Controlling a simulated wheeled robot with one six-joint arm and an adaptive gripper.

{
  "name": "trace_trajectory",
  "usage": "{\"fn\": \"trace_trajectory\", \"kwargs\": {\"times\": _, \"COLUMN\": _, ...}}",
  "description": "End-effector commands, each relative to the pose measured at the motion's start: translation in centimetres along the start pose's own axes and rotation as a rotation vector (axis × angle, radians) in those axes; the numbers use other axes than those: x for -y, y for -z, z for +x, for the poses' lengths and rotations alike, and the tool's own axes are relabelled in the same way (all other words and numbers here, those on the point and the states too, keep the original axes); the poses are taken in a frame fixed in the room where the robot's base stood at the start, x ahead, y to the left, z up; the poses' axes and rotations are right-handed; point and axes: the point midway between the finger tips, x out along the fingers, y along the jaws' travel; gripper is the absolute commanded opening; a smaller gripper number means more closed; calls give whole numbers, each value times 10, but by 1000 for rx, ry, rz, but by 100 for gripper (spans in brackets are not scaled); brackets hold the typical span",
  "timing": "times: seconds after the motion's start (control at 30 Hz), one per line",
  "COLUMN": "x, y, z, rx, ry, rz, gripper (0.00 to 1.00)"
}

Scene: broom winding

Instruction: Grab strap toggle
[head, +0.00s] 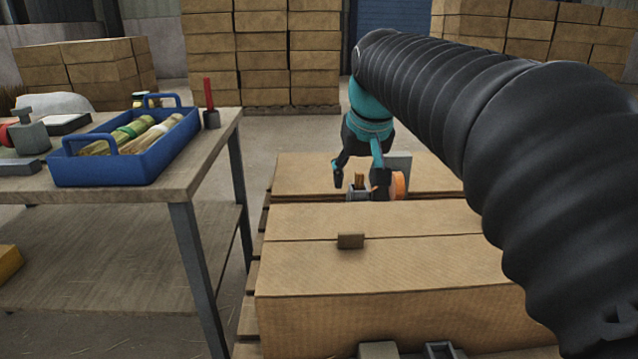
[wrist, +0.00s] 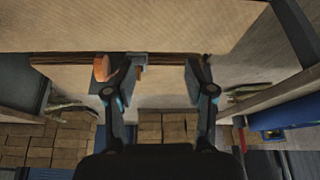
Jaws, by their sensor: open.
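My gripper (head: 358,188) is open and points down over the gap between the cartons. A small tan upright piece (head: 359,179), probably the strap toggle, shows between its fingers, above a grey fitting (head: 356,195). An orange disc (head: 398,186) is just right of the right finger. In the wrist view my gripper (wrist: 159,70) has its fingers wide apart. The grey fitting (wrist: 138,60) lies close to the left finger there, and the orange disc (wrist: 101,68) is outside that finger. I cannot tell whether the finger touches the fitting.
Cartons (head: 380,270) lie on a pallet, with a small brown block (head: 350,241) on the near one. A workbench (head: 150,195) at left holds a blue tray (head: 110,170) with broom bundles and a red-handled tool (head: 209,100). Carton stacks (head: 262,60) stand behind.

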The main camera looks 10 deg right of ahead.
Motion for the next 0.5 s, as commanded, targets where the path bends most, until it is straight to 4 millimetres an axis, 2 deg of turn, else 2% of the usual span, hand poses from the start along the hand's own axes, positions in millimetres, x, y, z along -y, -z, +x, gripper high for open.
{"fn": "trace_trajectory", "kwargs": {"times": 0.03, "x": -4, "y": 16, "z": 7, "rx": 5, "ry": -4, "rz": 7, "gripper": 54}}
{"fn": "trace_trajectory", "kwargs": {"times": 0.2, "x": -18, "y": 67, "z": 20, "rx": 17, "ry": -13, "rz": 28, "gripper": 54}}
{"fn": "trace_trajectory", "kwargs": {"times": 0.5, "x": -48, "y": 140, "z": 55, "rx": 39, "ry": -29, "rz": 66, "gripper": 54}}
